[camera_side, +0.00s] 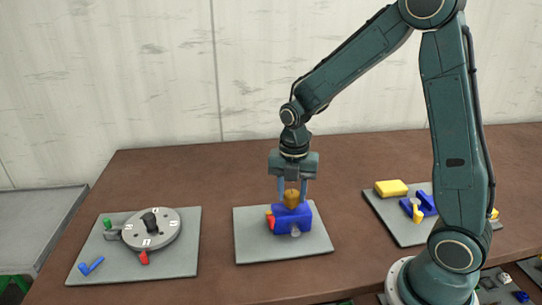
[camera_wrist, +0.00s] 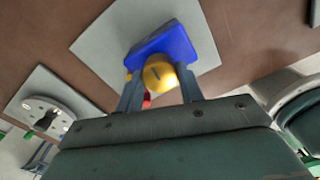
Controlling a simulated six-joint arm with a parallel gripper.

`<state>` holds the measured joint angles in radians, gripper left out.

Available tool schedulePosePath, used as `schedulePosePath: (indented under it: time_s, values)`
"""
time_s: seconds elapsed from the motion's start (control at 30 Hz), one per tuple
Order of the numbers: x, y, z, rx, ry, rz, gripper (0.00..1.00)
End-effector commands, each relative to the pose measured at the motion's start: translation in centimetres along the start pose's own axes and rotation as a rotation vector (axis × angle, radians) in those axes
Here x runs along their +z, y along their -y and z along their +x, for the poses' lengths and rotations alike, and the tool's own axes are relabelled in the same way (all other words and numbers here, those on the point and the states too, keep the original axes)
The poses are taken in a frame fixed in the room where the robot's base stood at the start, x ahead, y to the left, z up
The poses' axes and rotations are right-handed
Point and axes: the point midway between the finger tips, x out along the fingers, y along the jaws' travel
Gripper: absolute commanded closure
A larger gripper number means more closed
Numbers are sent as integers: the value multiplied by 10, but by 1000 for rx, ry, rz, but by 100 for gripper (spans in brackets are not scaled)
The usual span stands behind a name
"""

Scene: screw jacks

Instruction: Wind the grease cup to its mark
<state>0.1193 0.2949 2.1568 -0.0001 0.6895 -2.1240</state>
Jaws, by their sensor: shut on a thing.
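The grease cup is a yellow-brown round cap (camera_side: 291,198) on top of a blue block (camera_side: 291,220). My gripper (camera_side: 292,194) points straight down from above, its two fingers shut on the sides of the cap. In the wrist view the yellow cap (camera_wrist: 159,73) sits between the fingers, with a short dark line on its top, and the blue block (camera_wrist: 172,43) is behind it. A red part (camera_side: 270,221) shows at the block's left side and a grey round part (camera_side: 295,232) at its front. I cannot make out a mark on the block.
The block stands on a grey plate (camera_side: 250,249) on the brown table (camera_side: 225,166). At left, another plate (camera_side: 84,265) bears a grey dial (camera_side: 165,236) with a red pointer. At right, a plate (camera_side: 403,239) carries a yellow block (camera_side: 391,188) and blue parts. Bare table lies between plates.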

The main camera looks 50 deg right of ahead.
Motion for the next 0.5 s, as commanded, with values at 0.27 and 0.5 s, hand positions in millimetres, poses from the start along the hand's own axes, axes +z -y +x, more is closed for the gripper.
schedulePosePath:
  time_s: [0.27, 0.5]
  values:
    - [-1, 2, 2, -7, -5, -263, 86]
    - [-1, 2, 2, -7, -6, -486, 86]
